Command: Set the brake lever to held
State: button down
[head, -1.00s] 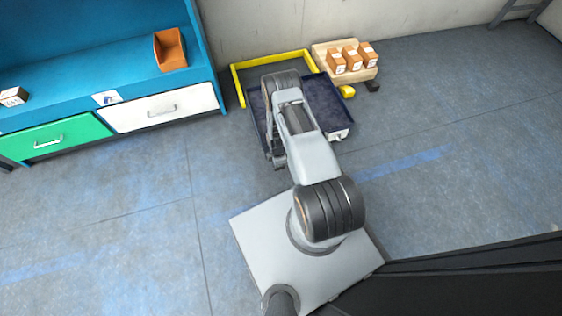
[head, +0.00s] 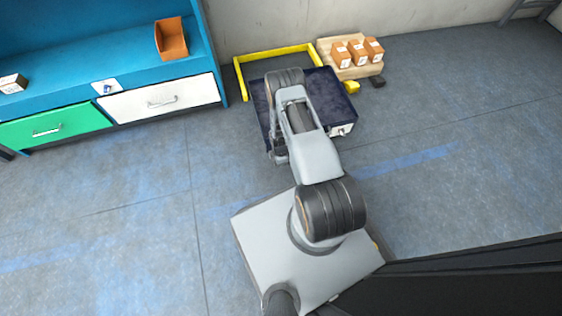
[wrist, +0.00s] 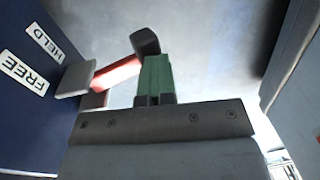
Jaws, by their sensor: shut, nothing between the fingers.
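In the wrist view, a red brake lever (wrist: 116,73) sticks out from a grey mount (wrist: 75,79) on a dark blue panel. A black knob (wrist: 145,41) shows at its outer end. White labels HELD (wrist: 45,41) and FREE (wrist: 23,72) are on the panel, HELD above FREE. My gripper (wrist: 155,65) is shut, its green fingers together with nothing between them. The fingertips are beside the knob; I cannot tell whether they touch. I cannot tell which label the lever stands at. In the head view my arm covers part of the dark blue cart (head: 335,95), and the lever is hidden.
A yellow frame (head: 280,53) is on the floor behind the cart. A wooden pallet (head: 358,70) with small brown boxes stands at the back right, near a yellow block (head: 352,87). A blue bench with a white drawer (head: 160,101) is at the left. Floor is clear at the right.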

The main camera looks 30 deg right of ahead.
jog(key=shift+s+f, duration=0.2)
jog(key=s+a+r+p, duration=0.1)
jog(key=s+r+p, duration=0.3)
jog(key=r, duration=0.9)
jog(key=p, duration=0.3)
jog(key=shift+s+r+p, duration=0.2)
jog(key=shift+r+p, duration=0.05)
jog(key=shift+p, duration=0.15)
